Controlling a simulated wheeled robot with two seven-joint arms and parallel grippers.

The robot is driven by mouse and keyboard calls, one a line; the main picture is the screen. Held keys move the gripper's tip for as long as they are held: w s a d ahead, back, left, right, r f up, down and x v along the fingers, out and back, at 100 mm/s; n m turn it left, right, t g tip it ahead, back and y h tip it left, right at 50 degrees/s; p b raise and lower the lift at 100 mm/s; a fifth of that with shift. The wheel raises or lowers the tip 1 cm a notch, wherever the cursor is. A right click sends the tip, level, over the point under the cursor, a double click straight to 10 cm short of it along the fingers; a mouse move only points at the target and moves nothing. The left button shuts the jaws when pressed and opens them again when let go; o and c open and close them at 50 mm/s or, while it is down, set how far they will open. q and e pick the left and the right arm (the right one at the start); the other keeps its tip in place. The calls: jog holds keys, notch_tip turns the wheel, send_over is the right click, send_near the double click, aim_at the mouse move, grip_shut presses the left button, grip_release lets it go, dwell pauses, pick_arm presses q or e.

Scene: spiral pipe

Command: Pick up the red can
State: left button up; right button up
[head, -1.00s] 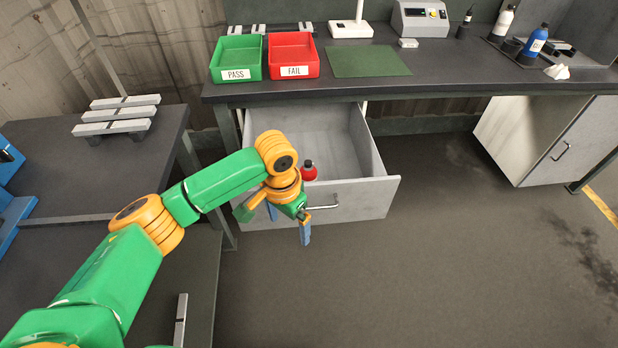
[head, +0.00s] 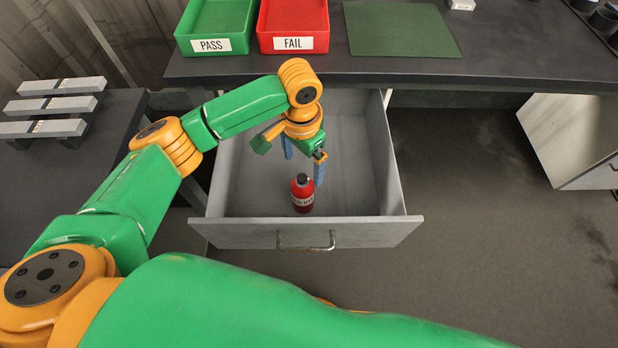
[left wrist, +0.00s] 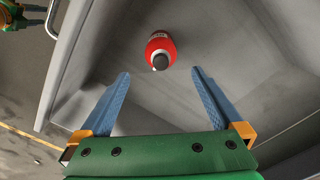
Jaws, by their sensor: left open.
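The red can (head: 302,196), with a black cap and a pale label, stands upright in the open grey drawer (head: 228,192), near its front panel. It also shows in the left wrist view (left wrist: 160,46), beyond the fingertips and between their lines. My left gripper (head: 304,170) is open and empty, above the drawer and behind the can as the head view shows it. Its two blue fingers (left wrist: 159,73) are spread wide apart in the left wrist view. The can is not between the fingers.
A green PASS tray (head: 211,45) and a red FAIL tray (head: 292,43) stand on the dark bench above the drawer. The drawer's side walls and front panel (head: 370,230) surround the can. A side table with grey bars (head: 50,107) is at the left.

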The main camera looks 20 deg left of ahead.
aim_at(303, 176)
pick_arm(q)
notch_tip(303, 176, down, 7)
jog(key=b, duration=0.5)
jog(key=shift+w+r+b, duration=0.15)
jog(key=shift+b, duration=0.2)
jog(key=f, duration=0.4)
jog(key=f+b, duration=0.1)
jog(key=f, duration=0.1)
jog(key=shift+s+a, duration=0.15)
jog(key=shift+s, duration=0.1)
jog(key=shift+f, duration=0.5)
jog(key=shift+r, duration=0.1)
grip_shut()
